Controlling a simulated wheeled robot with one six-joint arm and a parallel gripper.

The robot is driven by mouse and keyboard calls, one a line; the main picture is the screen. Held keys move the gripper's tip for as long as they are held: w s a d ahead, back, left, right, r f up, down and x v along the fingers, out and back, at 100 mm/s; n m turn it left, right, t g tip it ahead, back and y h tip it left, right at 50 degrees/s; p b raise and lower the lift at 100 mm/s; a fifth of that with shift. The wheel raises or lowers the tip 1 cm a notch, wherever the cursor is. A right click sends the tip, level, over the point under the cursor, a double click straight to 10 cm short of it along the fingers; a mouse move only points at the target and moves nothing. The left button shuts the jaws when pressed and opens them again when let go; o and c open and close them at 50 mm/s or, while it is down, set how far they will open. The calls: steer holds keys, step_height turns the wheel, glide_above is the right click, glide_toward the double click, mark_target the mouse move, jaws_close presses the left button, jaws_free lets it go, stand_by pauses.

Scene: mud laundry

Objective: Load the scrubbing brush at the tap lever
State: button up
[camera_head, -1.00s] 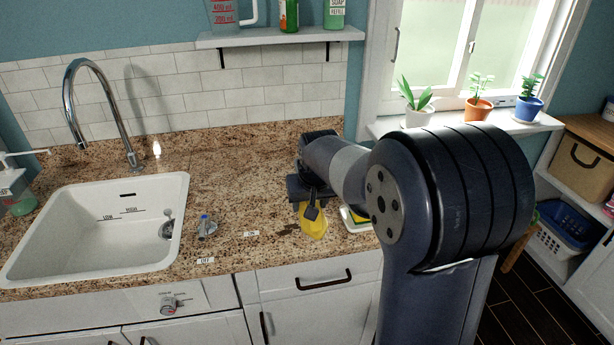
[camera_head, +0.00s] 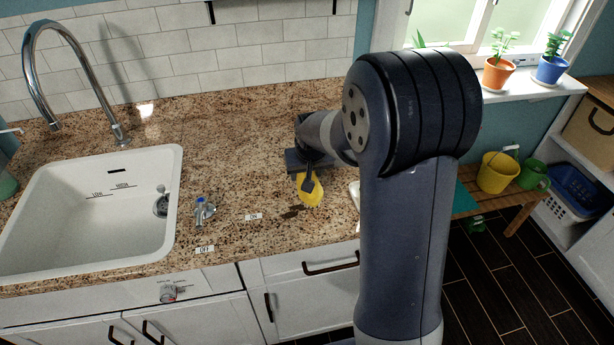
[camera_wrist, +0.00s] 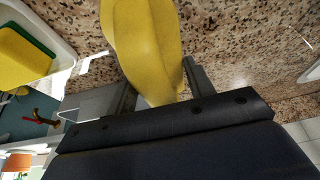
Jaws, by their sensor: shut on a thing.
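My gripper (camera_head: 308,170) is over the granite counter, right of the tap lever, and shut on the yellow scrubbing brush (camera_head: 311,191). In the wrist view the brush (camera_wrist: 145,40) sticks out between the two dark fingers (camera_wrist: 160,90). A dark shadow lies beside it on the counter. I cannot tell exactly how high it is held. The small metal tap lever (camera_head: 203,211) with a blue tip stands on the counter right of the sink, apart from the brush. An OFF label (camera_head: 205,249) lies in front of it and an ON label (camera_head: 253,216) to its right.
The white sink (camera_head: 90,235) and tall curved tap (camera_head: 75,65) are at left. A white dish with a yellow-green sponge (camera_wrist: 22,58) shows in the wrist view. Potted plants stand on the windowsill (camera_head: 520,88). A yellow bucket (camera_head: 497,172) sits on a low bench at right.

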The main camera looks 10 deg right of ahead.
steer(key=shift+f, duration=1.35)
steer(key=shift+f, duration=0.1)
steer(key=o, duration=0.9)
steer(key=shift+r, duration=0.2)
steer(key=b+v, duration=0.1)
steer(key=v, duration=1.1)
